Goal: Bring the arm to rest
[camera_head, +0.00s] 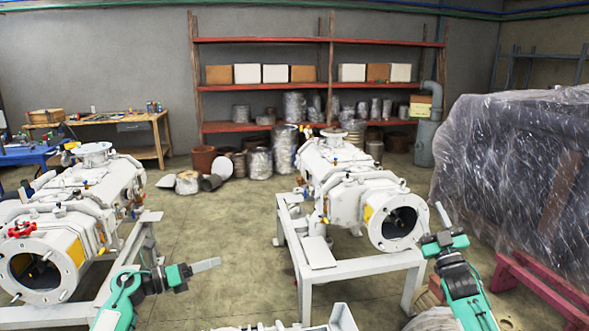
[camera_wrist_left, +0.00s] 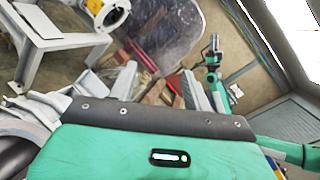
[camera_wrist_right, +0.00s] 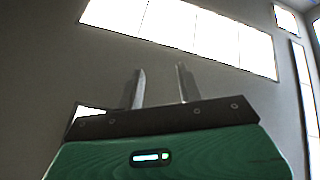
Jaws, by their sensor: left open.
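My left gripper (camera_head: 205,265) is in the lower middle of the head view, pointing right, with nothing held. In the left wrist view its fingers (camera_wrist_left: 160,90) stand apart with floor and clutter behind them. My right gripper (camera_head: 441,214) is at the right, its finger pointing up and left, in front of the right pump's frame. In the right wrist view its two fingers (camera_wrist_right: 160,88) stand apart against a bare wall, with nothing between them. My right arm also shows in the left wrist view (camera_wrist_left: 213,75).
White vacuum pumps on white stands are at left (camera_head: 75,215) and centre right (camera_head: 350,185). A plastic-wrapped load (camera_head: 520,170) and a red frame (camera_head: 540,285) are at right. Shelving (camera_head: 265,86) and a workbench (camera_head: 120,135) stand behind. Floor between the pumps (camera_head: 215,225) is clear.

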